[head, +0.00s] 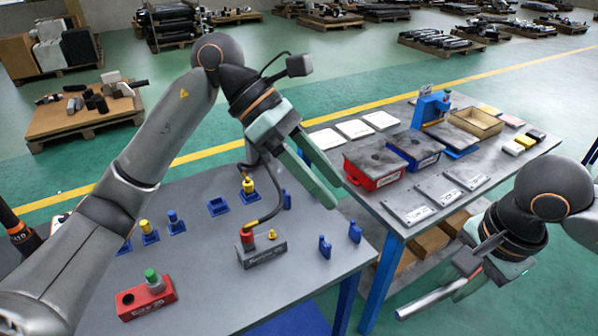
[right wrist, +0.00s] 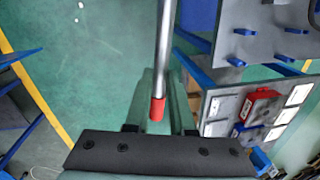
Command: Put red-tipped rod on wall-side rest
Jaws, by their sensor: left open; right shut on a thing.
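The bright metal rod (head: 430,301) is in my right gripper (head: 468,283), held in the air right of the near grey table. In the right wrist view the rod (right wrist: 164,45) runs up out of the picture, and its red tip (right wrist: 157,108) lies between the fingers. Small blue upright rests stand on the near table: one (head: 325,247), another to its right (head: 355,232) and one farther back (head: 287,199). I cannot tell which is wall-side. My left gripper (head: 334,194) is open and empty above the table's back right part.
A red block with a green knob (head: 146,300), a grey block with a cable (head: 262,251) and blue sockets (head: 218,206) occupy the near table. The second table (head: 395,215) carries red and blue bins and plates. Open floor separates my right gripper from the near table.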

